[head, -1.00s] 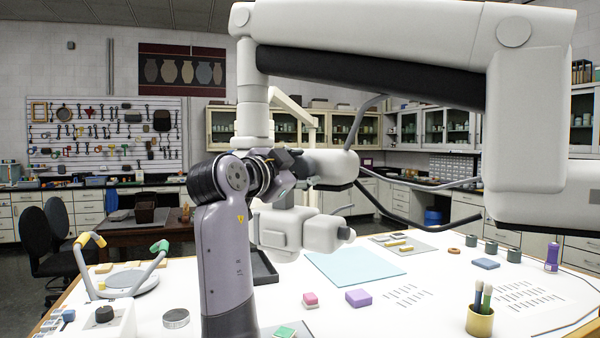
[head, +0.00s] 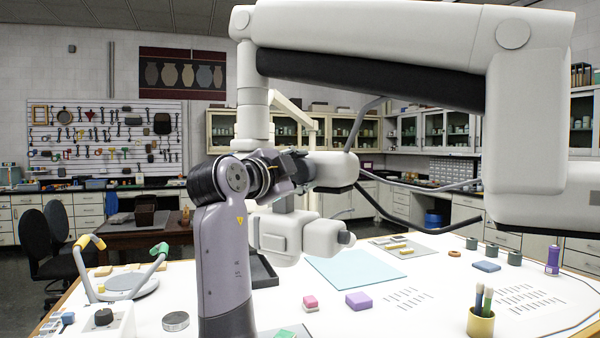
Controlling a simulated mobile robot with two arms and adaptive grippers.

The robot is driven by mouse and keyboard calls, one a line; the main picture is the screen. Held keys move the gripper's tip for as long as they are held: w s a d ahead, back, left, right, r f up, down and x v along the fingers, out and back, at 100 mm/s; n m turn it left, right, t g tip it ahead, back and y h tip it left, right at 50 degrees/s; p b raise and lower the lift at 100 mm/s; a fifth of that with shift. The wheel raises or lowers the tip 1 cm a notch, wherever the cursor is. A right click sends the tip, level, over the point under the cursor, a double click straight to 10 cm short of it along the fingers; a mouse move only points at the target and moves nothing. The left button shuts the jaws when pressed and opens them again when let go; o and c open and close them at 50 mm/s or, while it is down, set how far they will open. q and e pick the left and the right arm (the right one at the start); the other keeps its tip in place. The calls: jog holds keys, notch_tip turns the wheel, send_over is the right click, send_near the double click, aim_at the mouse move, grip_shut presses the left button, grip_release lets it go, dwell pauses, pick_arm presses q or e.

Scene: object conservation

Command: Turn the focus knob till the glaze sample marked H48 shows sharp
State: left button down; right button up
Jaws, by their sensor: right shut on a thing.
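The white microscope (head: 285,232) hangs from a large boom over the table. My right gripper (head: 308,168) is at the side of its upper housing (head: 336,168), with the fingers closed at the focus knob. The knob is hidden by the fingers, and my forearm covers part of the microscope. A green-topped sample (head: 284,334) lies at the bottom edge, partly cut off. A pink block (head: 310,303) and a purple block (head: 358,301) lie on the table. I cannot read an H48 mark on any of them. My left gripper is not in view.
A light-blue mat (head: 355,267) lies behind the blocks. A brass cup with brushes (head: 481,324) stands front right. A two-armed stand with green and yellow tips (head: 130,283) is at the left. The boom (head: 400,40) spans the top; cables hang below it.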

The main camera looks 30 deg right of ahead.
jog(key=o, duration=1.2)
jog(key=shift+f, duration=0.1)
jog(key=shift+c, duration=0.2)
jog(key=shift+s+a, duration=0.1)
jog(key=shift+a, duration=0.15)
jog(key=v, duration=0.7)
